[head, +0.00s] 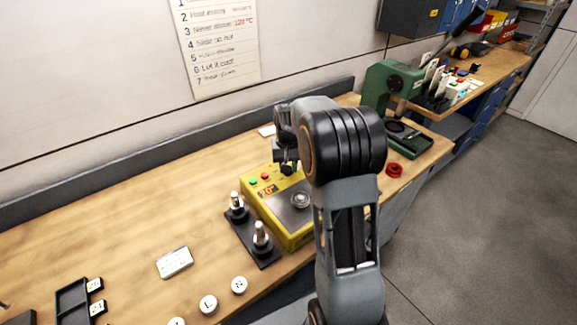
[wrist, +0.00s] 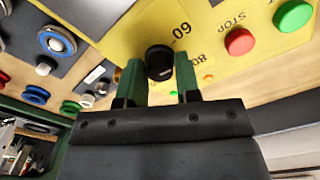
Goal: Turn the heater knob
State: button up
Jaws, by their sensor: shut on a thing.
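The heater (head: 270,207) is a yellow box on the bench, with a display that seems to read 20°. Its black round knob (wrist: 159,63) shows in the wrist view, with dial marks 60 and 80 beside it. My gripper (wrist: 158,78) has one green finger on each side of the knob and is shut on it. In the head view my gripper (head: 286,158) is over the far end of the heater, and my arm hides part of the box. How far the knob is turned I cannot tell.
A red STOP button (wrist: 239,41) and a green button (wrist: 293,15) sit close to the knob. A black stand (head: 251,240) with two metal pieces is left of the heater. A green press (head: 386,85) stands behind right.

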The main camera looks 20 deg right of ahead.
jog(key=m, duration=0.4)
jog(key=shift+m, duration=0.3)
jog(key=m, duration=0.4)
jog(key=shift+m, duration=0.6)
jog(key=o, duration=0.9)
jog(key=shift+r, duration=0.1)
notch_tip(320, 180, up, 14)
jog(key=shift+f+b, duration=0.15)
jog(key=shift+b, duration=0.35)
